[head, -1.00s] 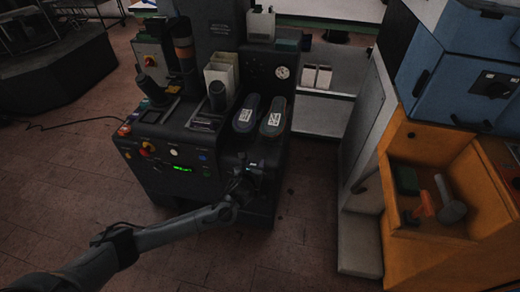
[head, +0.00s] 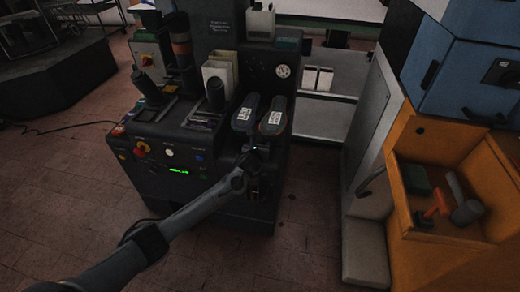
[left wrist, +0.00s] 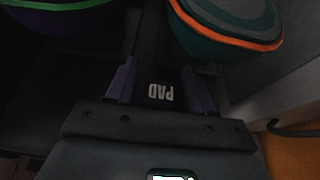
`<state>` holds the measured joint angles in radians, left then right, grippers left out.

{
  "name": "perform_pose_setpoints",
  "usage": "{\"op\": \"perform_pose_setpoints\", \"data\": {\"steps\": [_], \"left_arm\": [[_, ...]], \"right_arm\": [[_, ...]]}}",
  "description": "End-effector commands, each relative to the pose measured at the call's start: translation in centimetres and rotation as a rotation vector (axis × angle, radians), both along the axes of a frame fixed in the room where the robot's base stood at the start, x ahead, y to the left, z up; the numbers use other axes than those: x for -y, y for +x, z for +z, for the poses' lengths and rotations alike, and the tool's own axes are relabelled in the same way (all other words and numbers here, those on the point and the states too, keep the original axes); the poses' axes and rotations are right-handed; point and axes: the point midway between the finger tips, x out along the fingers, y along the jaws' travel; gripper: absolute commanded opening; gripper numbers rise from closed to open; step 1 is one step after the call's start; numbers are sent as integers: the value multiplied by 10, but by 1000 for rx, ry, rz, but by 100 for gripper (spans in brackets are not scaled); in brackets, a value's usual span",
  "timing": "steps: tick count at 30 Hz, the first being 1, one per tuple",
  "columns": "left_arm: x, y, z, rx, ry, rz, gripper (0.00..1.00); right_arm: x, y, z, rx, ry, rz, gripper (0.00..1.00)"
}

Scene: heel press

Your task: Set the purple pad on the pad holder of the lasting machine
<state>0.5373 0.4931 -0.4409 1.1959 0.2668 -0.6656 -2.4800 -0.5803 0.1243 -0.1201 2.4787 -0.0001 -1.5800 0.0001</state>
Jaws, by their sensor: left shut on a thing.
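My left gripper (head: 256,152) is at the front right of the black lasting machine (head: 155,165), just below two shoe-shaped pieces. It is shut on the purple pad (left wrist: 160,92), which shows between its fingers in the left wrist view with the white word PAD on its dark face. In the head view the pad is too small and dark to make out. I cannot tell which part of the machine is the pad holder, or whether the pad touches it. My right gripper is not in view.
Two shoe-shaped pieces stand on the machine, one orange-edged (head: 273,116) and one bluish (head: 245,113). In the left wrist view the orange-edged one (left wrist: 232,25) is close to the pad. An orange bin with tools (head: 440,237) stands at right. Floor lies between.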

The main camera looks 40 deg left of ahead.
Motion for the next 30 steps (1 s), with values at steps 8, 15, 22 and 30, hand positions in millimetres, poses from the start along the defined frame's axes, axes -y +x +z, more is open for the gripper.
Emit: {"op": "perform_pose_setpoints", "data": {"steps": [8, 15, 22, 30], "left_arm": [[0, 0, 0, 2, 1, 0, 22], [0, 0, -4, 2, 1, 0, 58], [0, 0, -4, 1, 0, 0, 78], [0, 0, 0, 2, 0, 0, 78]], "right_arm": [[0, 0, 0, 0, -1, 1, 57], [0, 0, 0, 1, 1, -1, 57], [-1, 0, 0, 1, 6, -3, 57], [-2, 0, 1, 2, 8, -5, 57]]}}
